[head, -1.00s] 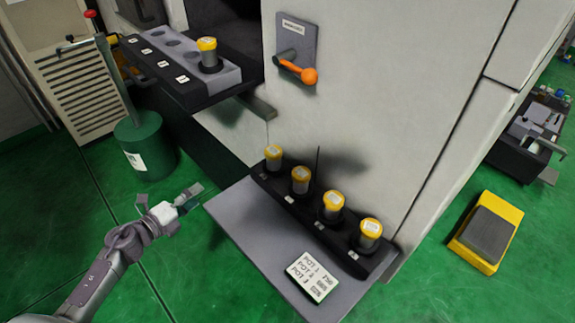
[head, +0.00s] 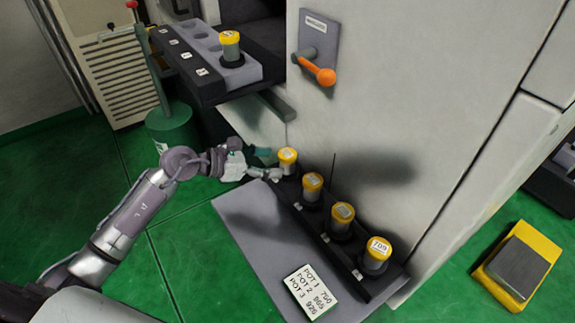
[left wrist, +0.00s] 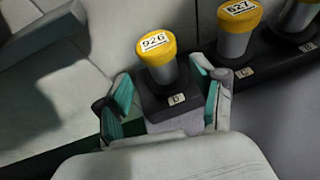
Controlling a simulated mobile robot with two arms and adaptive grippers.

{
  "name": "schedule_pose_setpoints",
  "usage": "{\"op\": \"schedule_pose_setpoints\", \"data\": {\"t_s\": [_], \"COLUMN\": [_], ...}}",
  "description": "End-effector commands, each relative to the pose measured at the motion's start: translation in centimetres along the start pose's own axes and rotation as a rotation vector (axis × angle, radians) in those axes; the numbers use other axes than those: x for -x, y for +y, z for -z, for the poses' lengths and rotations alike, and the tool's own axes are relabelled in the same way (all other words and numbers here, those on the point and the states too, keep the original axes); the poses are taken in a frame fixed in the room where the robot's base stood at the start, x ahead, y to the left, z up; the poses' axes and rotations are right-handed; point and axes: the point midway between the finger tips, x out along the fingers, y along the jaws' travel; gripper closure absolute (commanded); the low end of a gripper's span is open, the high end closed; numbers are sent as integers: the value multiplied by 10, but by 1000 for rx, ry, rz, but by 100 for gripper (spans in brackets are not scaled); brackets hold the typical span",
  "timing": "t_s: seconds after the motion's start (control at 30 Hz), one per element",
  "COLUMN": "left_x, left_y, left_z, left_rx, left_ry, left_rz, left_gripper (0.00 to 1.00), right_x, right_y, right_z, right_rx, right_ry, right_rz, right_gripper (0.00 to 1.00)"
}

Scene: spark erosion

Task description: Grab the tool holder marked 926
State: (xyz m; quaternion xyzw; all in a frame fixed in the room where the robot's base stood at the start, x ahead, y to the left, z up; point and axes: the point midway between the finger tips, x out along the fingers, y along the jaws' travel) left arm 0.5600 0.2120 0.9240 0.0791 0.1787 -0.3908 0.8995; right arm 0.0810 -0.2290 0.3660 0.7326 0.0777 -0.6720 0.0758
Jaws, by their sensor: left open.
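The tool holder marked 926 (left wrist: 158,58) has a yellow cap and grey body. It stands upright in the slot labelled D (left wrist: 176,98) of a dark rack. In the head view it is the farthest left holder (head: 287,161) of the rack row. My left gripper (head: 268,164) is open at that end of the rack. In the left wrist view its teal-padded fingers (left wrist: 168,98) lie on either side of the 926 holder, just short of its body. The holder appears free of the grip. My right gripper is not in view.
The holder marked 627 (left wrist: 240,25) stands close by in slot C. Others follow, one marked 709 (head: 377,256). A pot list card (head: 311,291) lies on the grey shelf (head: 250,230). An upper rack (head: 190,62) holds one holder. The machine wall (head: 400,120) rises behind.

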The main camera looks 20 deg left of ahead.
Motion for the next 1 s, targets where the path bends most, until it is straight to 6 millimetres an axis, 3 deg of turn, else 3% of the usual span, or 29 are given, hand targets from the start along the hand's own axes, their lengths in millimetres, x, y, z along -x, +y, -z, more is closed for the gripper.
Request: {"op": "schedule_pose_setpoints", "data": {"t_s": [0.4, 0.67, 1.0], "left_x": [-50, -53, -53], "left_y": [-2, -2, -2], "left_z": [-1, 0, 0], "left_rx": [4, 2, 3], "left_ry": [0, 0, 0], "left_rz": [1, 1, 0], "left_gripper": [32, 32, 87], "right_x": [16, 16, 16], "right_y": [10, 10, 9], "right_z": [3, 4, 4], "right_rx": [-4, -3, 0], "right_ry": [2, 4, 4], "right_rz": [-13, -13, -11], "right_gripper": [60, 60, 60]}}
